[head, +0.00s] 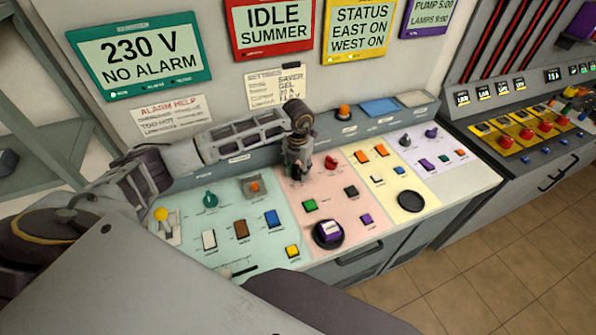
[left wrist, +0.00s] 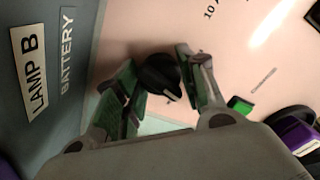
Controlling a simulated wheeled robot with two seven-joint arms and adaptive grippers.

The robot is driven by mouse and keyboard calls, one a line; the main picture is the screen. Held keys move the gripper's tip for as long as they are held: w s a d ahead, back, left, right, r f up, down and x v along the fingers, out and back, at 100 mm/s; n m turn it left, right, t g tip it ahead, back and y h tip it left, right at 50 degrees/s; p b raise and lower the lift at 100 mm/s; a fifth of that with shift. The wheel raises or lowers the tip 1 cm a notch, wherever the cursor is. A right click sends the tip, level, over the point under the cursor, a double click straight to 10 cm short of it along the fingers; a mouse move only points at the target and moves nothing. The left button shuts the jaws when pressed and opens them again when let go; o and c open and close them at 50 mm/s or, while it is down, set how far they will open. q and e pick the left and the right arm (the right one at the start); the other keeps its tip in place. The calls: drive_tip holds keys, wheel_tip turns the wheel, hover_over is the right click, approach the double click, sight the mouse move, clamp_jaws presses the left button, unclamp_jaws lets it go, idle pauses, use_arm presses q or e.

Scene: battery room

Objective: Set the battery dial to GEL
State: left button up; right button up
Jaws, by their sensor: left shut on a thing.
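A black dial (left wrist: 158,78) with a pale pointer line sits between the fingers of my left gripper (left wrist: 160,70) in the left wrist view. The pointer line is toward the lower right of that picture. In the head view my left gripper (head: 298,168) points down at the back left of the pink panel section (head: 325,188). It is shut on the dial, which it mostly hides there. The marks around the dial are not readable, so I cannot tell its setting. A settings note (head: 277,88) on the wall includes the word GEL. My right gripper is not in view.
A red knob (head: 331,162) stands just right of my left gripper. A green button (head: 309,205) and a black button (head: 351,192) lie nearer. A teal dial (head: 210,200) and a lever with a yellow knob (head: 162,214) are on the green section. Tiled floor (head: 470,255) shows at right.

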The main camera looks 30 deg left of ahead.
sight(298, 169)
use_arm(q)
drive_tip(key=shift+n, duration=1.2)
drive_tip(key=shift+r+n, duration=0.1)
drive_tip(key=shift+n, duration=0.2)
drive_tip(key=o, duration=1)
drive_tip(key=shift+r, duration=5.95)
